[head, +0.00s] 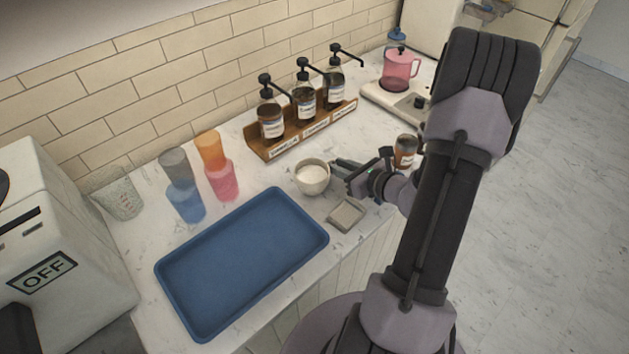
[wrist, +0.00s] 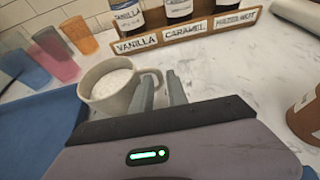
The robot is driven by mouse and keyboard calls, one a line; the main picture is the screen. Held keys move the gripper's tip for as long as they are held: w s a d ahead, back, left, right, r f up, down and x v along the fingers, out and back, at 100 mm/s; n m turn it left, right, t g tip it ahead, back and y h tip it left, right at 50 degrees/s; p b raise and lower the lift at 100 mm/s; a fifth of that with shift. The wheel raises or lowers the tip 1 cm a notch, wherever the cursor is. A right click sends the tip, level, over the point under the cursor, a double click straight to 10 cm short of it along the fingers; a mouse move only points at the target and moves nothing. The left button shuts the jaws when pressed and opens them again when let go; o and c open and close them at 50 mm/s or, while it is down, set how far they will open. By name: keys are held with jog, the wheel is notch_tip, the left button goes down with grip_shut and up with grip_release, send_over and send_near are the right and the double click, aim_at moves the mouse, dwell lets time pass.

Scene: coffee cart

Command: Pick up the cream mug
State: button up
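The cream mug (head: 312,177) stands upright on the marble counter beside the blue tray and holds something white. In the wrist view the mug (wrist: 108,88) is just left of my fingers, with its handle towards them. My gripper (head: 343,168) is low at the mug's right side. In the wrist view, the two fingers of my gripper (wrist: 159,88) are a little apart, with part of the handle showing between them. The left finger overlaps the handle's opening. A small gap shows by the right finger. The lower part of the handle is hidden.
The blue tray (head: 240,262) lies to the left, and a small grey square dish (head: 346,215) is in front. A syrup rack (head: 300,128) with pump bottles stands behind. Coloured cups (head: 221,180) are at left, and a brown jar (head: 405,152) is at right.

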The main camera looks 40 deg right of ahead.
jog(key=x, duration=0.3)
jog(key=shift+s, duration=0.1)
grip_shut()
dwell(1.2)
